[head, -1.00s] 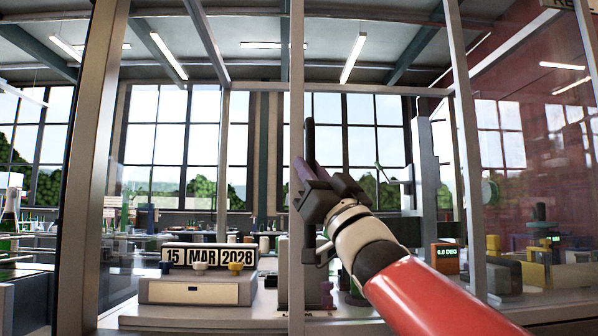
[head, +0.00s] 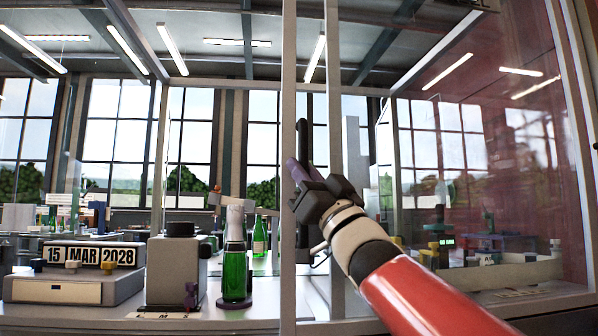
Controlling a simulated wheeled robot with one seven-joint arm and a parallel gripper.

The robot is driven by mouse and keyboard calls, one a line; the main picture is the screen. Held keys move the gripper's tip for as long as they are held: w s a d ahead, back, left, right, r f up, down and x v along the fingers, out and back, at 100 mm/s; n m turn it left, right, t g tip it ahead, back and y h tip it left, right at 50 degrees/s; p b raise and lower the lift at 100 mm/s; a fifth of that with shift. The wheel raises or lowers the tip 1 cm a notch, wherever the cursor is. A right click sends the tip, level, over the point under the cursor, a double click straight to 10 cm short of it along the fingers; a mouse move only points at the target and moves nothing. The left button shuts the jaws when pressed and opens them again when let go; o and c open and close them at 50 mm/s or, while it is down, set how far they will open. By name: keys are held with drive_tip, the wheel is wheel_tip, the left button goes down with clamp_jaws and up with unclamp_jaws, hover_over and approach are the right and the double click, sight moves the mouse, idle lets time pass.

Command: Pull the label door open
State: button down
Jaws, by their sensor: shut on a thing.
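The label door is a clear panel in a grey metal frame; its upright edge post (head: 289,90) stands near the middle of the head view. A dark upright handle (head: 304,150) shows at this post. My gripper (head: 306,183) is at the handle, with its jaws shut on it. The fingers cover the lower part of the handle. My red and white arm reaches in from the lower right. I cannot tell exactly how wide the door stands.
Behind the frame stand a date block (head: 90,255) reading 15 MAR 2028, a grey device (head: 178,268) and a green bottle (head: 235,255) with a pale top. A reddish clear panel (head: 500,150) spans the right side.

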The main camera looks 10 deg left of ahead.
drive_tip(key=shift+w+d, duration=0.1)
drive_tip(key=shift+d, duration=0.15)
drive_tip(key=c, duration=1.6)
unclamp_jaws()
drive_tip(key=shift+c, duration=0.2)
drive_tip(key=shift+f, duration=0.1)
drive_tip(key=b+v, duration=0.2)
drive_tip(key=v, duration=0.5)
drive_tip(key=shift+d+f+b, duration=0.2)
drive_tip(key=shift+f+b, duration=0.05)
drive_tip(key=shift+b, duration=0.15)
